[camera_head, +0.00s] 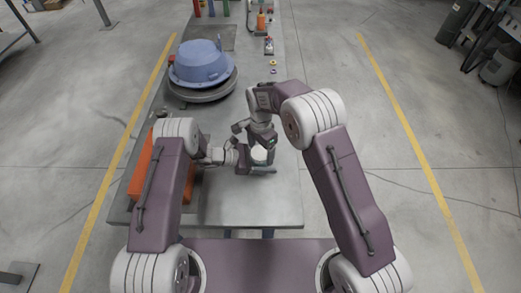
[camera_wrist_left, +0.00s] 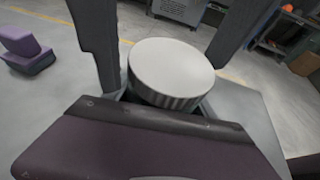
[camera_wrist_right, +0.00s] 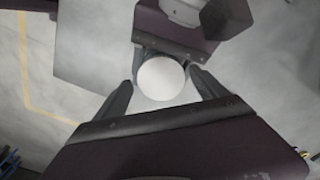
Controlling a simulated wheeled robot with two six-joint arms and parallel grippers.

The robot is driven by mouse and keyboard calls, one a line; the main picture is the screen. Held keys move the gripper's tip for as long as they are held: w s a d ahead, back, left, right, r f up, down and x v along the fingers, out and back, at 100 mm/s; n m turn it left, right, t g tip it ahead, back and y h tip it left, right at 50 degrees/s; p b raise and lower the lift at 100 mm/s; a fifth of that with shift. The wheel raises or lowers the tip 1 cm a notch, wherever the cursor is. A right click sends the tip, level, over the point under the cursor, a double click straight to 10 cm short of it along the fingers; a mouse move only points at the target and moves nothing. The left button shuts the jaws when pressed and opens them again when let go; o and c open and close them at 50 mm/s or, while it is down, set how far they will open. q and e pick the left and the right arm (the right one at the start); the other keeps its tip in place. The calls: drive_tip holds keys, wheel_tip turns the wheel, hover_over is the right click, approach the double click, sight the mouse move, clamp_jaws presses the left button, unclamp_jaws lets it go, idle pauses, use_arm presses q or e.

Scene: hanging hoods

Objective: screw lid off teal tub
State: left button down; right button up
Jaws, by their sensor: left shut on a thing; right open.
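The tub shows mainly as its pale round lid (camera_head: 259,154) near the front of the bench. In the left wrist view the lid (camera_wrist_left: 170,70) has a ribbed side; the tub's body below is mostly hidden, and I cannot make out its teal colour. My left gripper (camera_head: 243,157) comes from the left and is shut on the tub, its fingers on either side. My right gripper (camera_head: 262,143) is above the tub, pointing down. In the right wrist view its open fingers stand either side of the lid (camera_wrist_right: 161,79), seemingly without gripping it.
A blue hood (camera_head: 200,62) rests on a grey round base (camera_head: 205,95) at the back left of the bench. An orange box (camera_head: 146,165) lies at the left, partly behind my left arm. Small rings (camera_head: 273,71) and an orange bottle (camera_head: 261,21) stand farther back. The front right bench top (camera_head: 270,208) is clear.

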wheel_tip(320, 180, up, 4)
drive_tip(key=shift+r, duration=0.25)
use_arm(q)
drive_tip(key=shift+c, duration=1.1)
unclamp_jaws()
